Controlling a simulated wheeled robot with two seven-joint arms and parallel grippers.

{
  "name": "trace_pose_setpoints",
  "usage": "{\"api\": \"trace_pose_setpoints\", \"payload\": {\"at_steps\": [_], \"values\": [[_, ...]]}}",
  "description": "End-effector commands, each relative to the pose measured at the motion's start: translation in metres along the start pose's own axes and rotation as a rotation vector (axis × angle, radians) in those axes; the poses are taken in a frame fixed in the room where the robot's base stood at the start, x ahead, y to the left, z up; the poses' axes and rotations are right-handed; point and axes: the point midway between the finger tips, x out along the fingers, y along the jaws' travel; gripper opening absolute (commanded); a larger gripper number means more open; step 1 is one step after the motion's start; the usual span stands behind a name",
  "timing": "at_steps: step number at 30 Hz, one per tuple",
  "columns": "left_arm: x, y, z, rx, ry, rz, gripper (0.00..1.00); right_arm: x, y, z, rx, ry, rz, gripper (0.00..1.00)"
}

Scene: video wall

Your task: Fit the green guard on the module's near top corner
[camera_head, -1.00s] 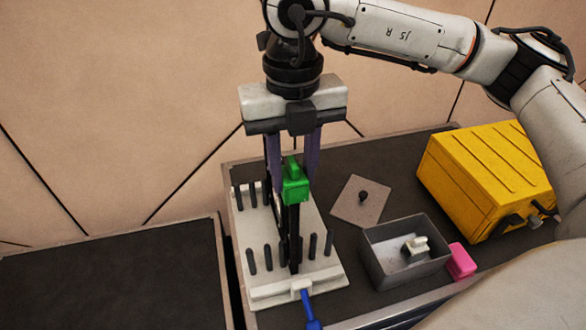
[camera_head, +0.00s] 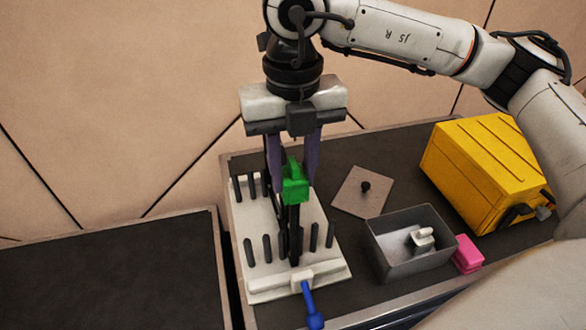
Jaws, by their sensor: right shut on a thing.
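The green guard (camera_head: 295,187) is between the purple fingers of my right gripper (camera_head: 293,172), which is shut on it from above. The module (camera_head: 294,225) is a thin black upright panel, seen nearly edge-on on the white base (camera_head: 326,262) between rows of black pegs. The guard appears at the module's near top corner; I cannot tell whether it is fully seated, and the fingers hide part of the contact. My left gripper is not in view.
A blue handle (camera_head: 311,303) sticks out from the base's near edge. To the right are a grey open box (camera_head: 384,267) with a white part, a pink block (camera_head: 467,254), a knobbed plate (camera_head: 350,200) and a yellow case (camera_head: 480,165). The dark surface (camera_head: 110,275) at left is clear.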

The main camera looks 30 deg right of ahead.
Motion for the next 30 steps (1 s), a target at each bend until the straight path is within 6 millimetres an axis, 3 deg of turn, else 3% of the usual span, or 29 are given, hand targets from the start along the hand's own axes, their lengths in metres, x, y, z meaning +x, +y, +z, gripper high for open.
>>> {"api": "trace_pose_setpoints", "payload": {"at_steps": [30], "values": [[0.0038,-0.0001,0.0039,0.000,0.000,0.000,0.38,0.0054,0.0001,0.0000,0.000,0.000,0.000,0.09]]}}
